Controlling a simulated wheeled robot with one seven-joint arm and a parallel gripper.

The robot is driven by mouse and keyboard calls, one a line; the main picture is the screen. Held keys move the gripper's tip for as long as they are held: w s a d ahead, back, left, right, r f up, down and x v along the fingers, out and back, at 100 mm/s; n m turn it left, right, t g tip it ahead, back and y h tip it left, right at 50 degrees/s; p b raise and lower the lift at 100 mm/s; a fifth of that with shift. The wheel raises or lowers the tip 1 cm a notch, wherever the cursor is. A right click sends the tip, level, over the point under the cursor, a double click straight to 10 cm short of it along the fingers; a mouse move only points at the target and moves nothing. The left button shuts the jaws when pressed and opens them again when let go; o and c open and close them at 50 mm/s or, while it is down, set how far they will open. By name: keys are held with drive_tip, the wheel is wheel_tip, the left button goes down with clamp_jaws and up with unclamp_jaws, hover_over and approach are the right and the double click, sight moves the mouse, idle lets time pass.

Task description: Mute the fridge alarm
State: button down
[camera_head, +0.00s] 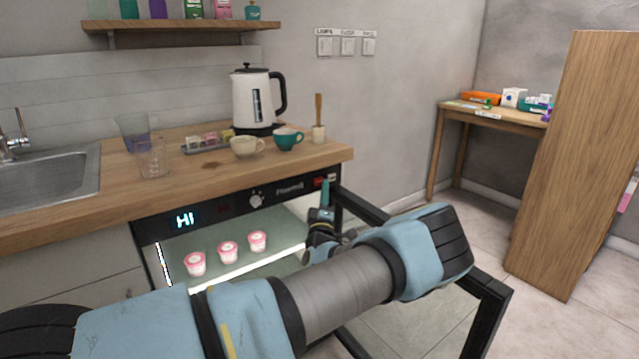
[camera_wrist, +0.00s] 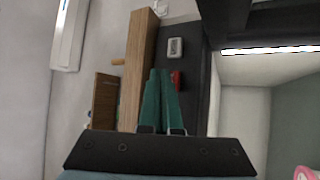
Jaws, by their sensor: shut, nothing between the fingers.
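The fridge under the counter has a black control panel (camera_head: 225,207) with a lit display (camera_head: 185,220) reading "HI" and a knob (camera_head: 256,200). At the panel's right end are a red button (camera_head: 318,182) and a pale button (camera_head: 332,178). In the wrist view, the red button (camera_wrist: 177,79) is just right of my fingertips, and the pale button (camera_wrist: 175,47) is beyond them. My gripper (camera_head: 325,183) has green fingers and is shut and empty, in front of the panel's right end. The wrist view shows its fingers (camera_wrist: 160,71) together. Whether they touch the panel is unclear.
The fridge door (camera_head: 492,300) stands open, its black frame around my arm. Pink-lidded tubs (camera_head: 228,252) stand inside the lit fridge. The wooden counter (camera_head: 215,176) above holds a kettle (camera_head: 255,100), cups and glasses. A tall wooden cabinet (camera_head: 565,170) stands right.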

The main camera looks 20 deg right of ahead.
idle(0.7)
drive_tip(key=shift+w, duration=0.4)
drive_tip(key=shift+w+a+b, duration=0.15)
drive_tip(key=shift+w+b, duration=0.2)
drive_tip(key=shift+w, duration=0.1)
idle(0.6)
drive_tip(key=shift+s, duration=0.85)
drive_tip(key=shift+s+d+p, duration=0.1)
drive_tip(key=shift+s+d, duration=0.1)
drive_tip(key=shift+s, duration=0.6)
drive_tip(key=shift+s+d+p, duration=0.15)
drive_tip(key=shift+s+d, duration=0.05)
drive_tip(key=shift+s, duration=0.65)
drive_tip(key=shift+s+d+p, duration=0.1)
drive_tip(key=shift+s+d, duration=0.1)
drive_tip(key=shift+s, duration=0.6)
